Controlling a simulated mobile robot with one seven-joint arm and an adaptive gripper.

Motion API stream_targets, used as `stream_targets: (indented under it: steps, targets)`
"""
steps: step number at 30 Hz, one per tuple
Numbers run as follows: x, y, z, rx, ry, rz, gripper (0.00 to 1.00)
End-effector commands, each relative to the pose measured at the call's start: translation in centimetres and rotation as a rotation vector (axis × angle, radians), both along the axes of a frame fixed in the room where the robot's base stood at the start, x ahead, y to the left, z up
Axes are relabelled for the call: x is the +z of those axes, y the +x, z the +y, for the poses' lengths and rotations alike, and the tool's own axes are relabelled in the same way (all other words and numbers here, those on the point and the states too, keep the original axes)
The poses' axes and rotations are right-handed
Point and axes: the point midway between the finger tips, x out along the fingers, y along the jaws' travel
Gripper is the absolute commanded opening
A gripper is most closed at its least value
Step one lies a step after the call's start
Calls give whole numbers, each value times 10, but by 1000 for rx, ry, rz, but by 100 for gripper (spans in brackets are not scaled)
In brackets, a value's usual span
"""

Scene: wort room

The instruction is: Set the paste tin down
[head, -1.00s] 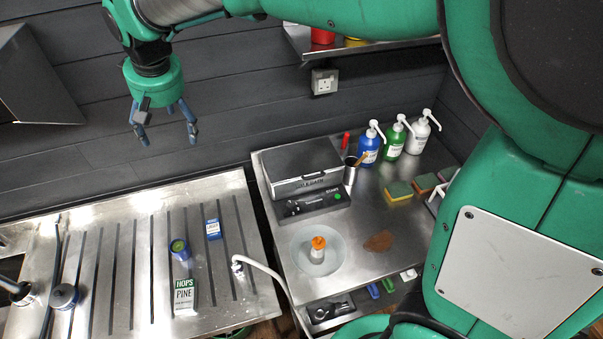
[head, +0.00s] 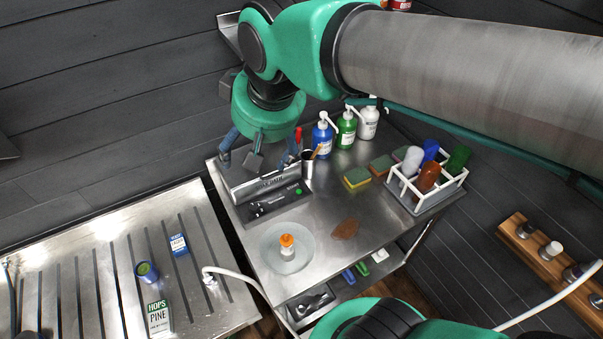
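A short round blue tin with an olive-green top (head: 147,273) stands on the ribbed steel draining board (head: 85,235) at the left; it is the only tin-like thing I make out, and I cannot read a label naming it paste. My gripper (head: 258,156) hangs above the back left of the steel bench (head: 340,195), over the grey lidded machine (head: 266,188). Its fingers are spread apart, and I see nothing between them. It is well to the right of and behind the tin, not touching it.
The hops box (head: 158,318) and a small blue box (head: 179,244) stand near the tin. The bench holds a white dish with an orange-capped bottle (head: 287,246), a brown patch (head: 345,229), sponges, pump bottles and a white rack (head: 426,188). A white hose (head: 240,277) crosses between surfaces.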

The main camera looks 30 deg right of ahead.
Motion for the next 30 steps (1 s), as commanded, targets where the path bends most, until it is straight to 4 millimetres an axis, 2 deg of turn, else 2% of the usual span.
stream_targets:
  steps: [1,6,12,18,30]
  targets:
    - [-2,-13,-10,-18,1,-10,82]
    - [-16,-50,-34,-69,-1,-31,82]
    - [-31,-81,-52,-111,-3,-48,82]
    - [-37,-92,-57,-127,-4,-54,82]
    - [-40,-93,-57,-127,-4,-54,82]
